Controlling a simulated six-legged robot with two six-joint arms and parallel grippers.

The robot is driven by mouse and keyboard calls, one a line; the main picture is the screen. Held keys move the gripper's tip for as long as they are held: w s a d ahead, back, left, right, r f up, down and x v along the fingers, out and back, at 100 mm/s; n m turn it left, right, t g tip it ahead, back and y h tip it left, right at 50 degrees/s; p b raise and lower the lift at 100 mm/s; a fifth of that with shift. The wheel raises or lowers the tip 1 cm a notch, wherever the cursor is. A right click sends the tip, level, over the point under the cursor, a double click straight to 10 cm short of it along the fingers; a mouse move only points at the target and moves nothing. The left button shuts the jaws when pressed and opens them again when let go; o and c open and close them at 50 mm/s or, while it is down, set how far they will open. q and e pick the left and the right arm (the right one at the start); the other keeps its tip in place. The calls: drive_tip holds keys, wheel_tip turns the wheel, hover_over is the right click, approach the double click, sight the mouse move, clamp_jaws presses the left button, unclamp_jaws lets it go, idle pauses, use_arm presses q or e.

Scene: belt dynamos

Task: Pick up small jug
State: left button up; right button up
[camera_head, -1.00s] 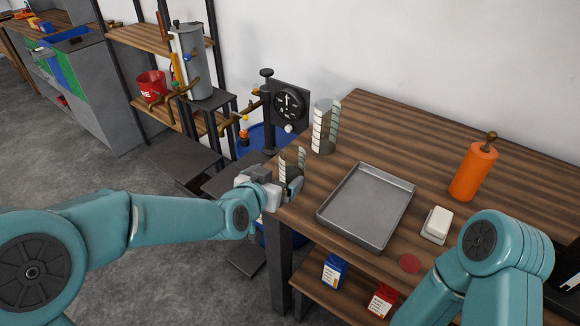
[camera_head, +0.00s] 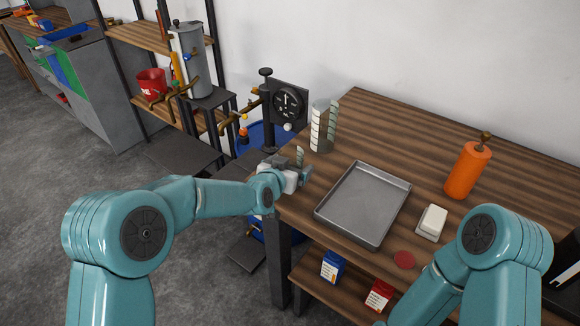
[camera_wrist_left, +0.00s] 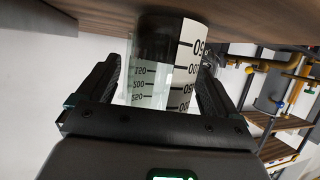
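The small jug (camera_head: 300,156) is a clear cylinder with pale scale bands, standing at the left end of the wooden table and partly hidden by my left gripper. In the left wrist view the small jug (camera_wrist_left: 148,85) lies between the two dark fingers, with its numbers upside down. My left gripper (camera_head: 300,175) is around it, fingers apart on either side; firm contact on both sides cannot be made out. A taller jug (camera_head: 319,128) of the same kind stands just behind. My right arm shows at the lower right, but its gripper is not visible.
A grey metal tray (camera_head: 364,204) lies right of the jugs. A white block (camera_head: 432,222), a red disc (camera_head: 404,260) and an orange bottle (camera_head: 467,170) are on the table. A black gauge (camera_head: 289,103) stands behind the table's left end. The back of the table is clear.

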use_arm(q)
drive_tip(key=c, duration=1)
drive_tip(key=shift+r, duration=0.1)
drive_tip(key=shift+w+r, duration=0.1)
drive_tip(key=shift+r, duration=0.45)
wheel_tip(320, 180, up, 9)
drive_tip(key=shift+f+p, duration=0.2)
drive_tip(key=shift+p, duration=0.7)
wheel_tip(320, 180, up, 10)
drive_tip(key=p, duration=0.7)
drive_tip(key=shift+a+r, duration=0.1)
drive_tip(key=shift+r, duration=0.05)
